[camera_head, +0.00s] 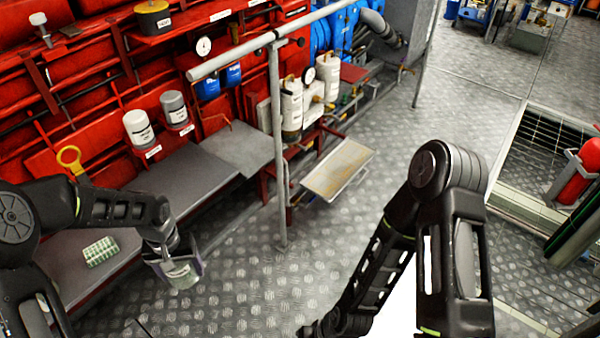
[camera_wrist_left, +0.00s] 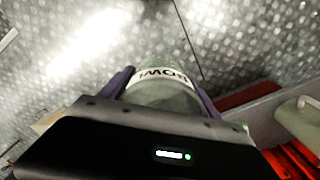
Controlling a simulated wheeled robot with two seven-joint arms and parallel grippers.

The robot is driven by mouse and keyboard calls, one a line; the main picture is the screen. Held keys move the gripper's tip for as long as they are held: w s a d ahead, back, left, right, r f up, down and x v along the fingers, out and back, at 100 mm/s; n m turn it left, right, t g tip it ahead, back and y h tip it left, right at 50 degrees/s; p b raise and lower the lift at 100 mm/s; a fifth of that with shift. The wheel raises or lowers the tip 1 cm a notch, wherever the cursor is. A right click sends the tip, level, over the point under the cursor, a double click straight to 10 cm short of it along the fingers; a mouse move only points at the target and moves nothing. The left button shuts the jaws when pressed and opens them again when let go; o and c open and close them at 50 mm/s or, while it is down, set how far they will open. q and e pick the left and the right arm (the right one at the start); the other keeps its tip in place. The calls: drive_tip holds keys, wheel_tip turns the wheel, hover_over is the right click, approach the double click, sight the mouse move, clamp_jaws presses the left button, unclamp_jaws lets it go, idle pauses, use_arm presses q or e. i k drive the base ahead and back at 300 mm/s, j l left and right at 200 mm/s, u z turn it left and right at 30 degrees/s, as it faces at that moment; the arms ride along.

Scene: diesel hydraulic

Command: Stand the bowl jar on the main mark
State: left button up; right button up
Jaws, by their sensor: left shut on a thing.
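My left gripper (camera_head: 174,262) is shut on the bowl jar (camera_head: 183,275), a grey-green jar with a white label. It holds the jar in the air in front of the grey bench edge, over the metal floor. In the left wrist view the jar (camera_wrist_left: 164,94) sits between the two purple fingers, its label reading BOWL. Small white labels, too small to read, sit on the red ledge below a white jar (camera_head: 138,129) and a grey-topped jar (camera_head: 174,109). I cannot tell which label is the main mark. My right arm shows, but its gripper does not.
The grey bench (camera_head: 185,184) runs along the red engine, with a green-white patterned box (camera_head: 101,251) on it. A grey railing post (camera_head: 278,150) and a tilted tray (camera_head: 338,168) stand to the right.

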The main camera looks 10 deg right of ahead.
sight(324, 182)
drive_tip(key=i+l+z, duration=0.55)
drive_tip(key=i, duration=0.25)
drive_tip(key=i+l+z, duration=0.25)
drive_tip(key=i, duration=0.2)
drive_tip(key=i+l+z, duration=0.1)
drive_tip(key=i+z, duration=0.2)
drive_tip(key=i, duration=0.5)
